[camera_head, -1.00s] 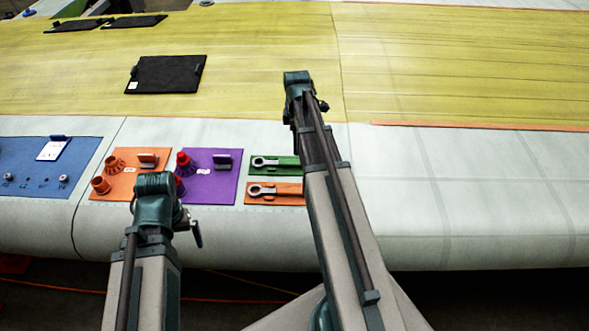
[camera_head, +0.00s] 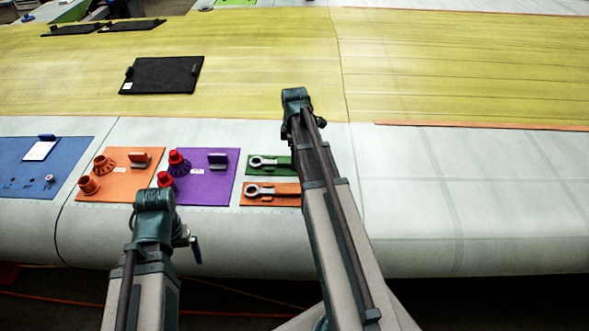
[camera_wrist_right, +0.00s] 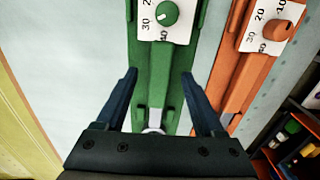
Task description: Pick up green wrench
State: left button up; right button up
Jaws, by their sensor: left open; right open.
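A grey wrench (camera_head: 262,162) lies on a green mat (camera_head: 284,171), left of my right arm in the head view; its right part is hidden behind the arm. In the right wrist view the green holder (camera_wrist_right: 153,75) runs between my open right gripper's (camera_wrist_right: 157,76) fingers, with a green knob on a numbered white label above them. A pale piece, perhaps part of the wrench, shows low between the fingers, mostly hidden by the gripper body. I cannot tell how high the fingers are. My left gripper (camera_head: 193,245) is open and empty over the wing's front edge.
An orange mat (camera_head: 285,199) with a similar wrench lies just in front of the green one. Purple (camera_head: 213,190), orange (camera_head: 131,189) and blue (camera_head: 60,160) mats with parts lie to the left. The white wing surface (camera_head: 470,190) to the right is clear.

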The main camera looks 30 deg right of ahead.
jog(key=shift+f, duration=0.6)
jog(key=shift+r, duration=0.1)
grip_shut()
dwell(0.9)
